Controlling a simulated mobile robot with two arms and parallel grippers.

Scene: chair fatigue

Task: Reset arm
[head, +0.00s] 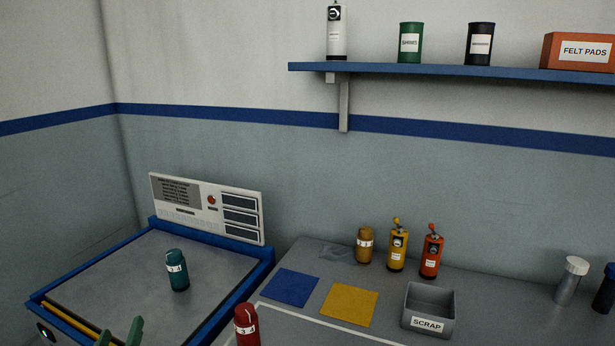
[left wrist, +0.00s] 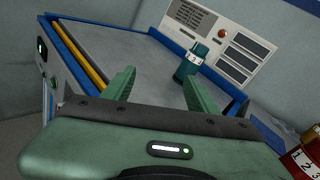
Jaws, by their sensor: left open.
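My left gripper (head: 119,335) shows only its green fingertips at the bottom left of the head view, over the front of the blue-framed machine bed (head: 120,262). In the left wrist view its two fingers (left wrist: 159,88) are spread apart with nothing between them. A teal cylinder (head: 177,270) with a white numbered label stands upright on the grey bed, beyond the fingertips. It also shows in the left wrist view (left wrist: 191,63), behind the right finger. My right gripper is in neither view.
A control panel (head: 208,207) stands behind the bed. On the bench are a red cylinder (head: 246,325), blue mat (head: 289,287), yellow mat (head: 349,304), amber cylinder (head: 364,246), yellow bottle (head: 397,250), orange bottle (head: 431,256) and grey scrap bin (head: 428,309). A blue shelf (head: 440,70) hangs above.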

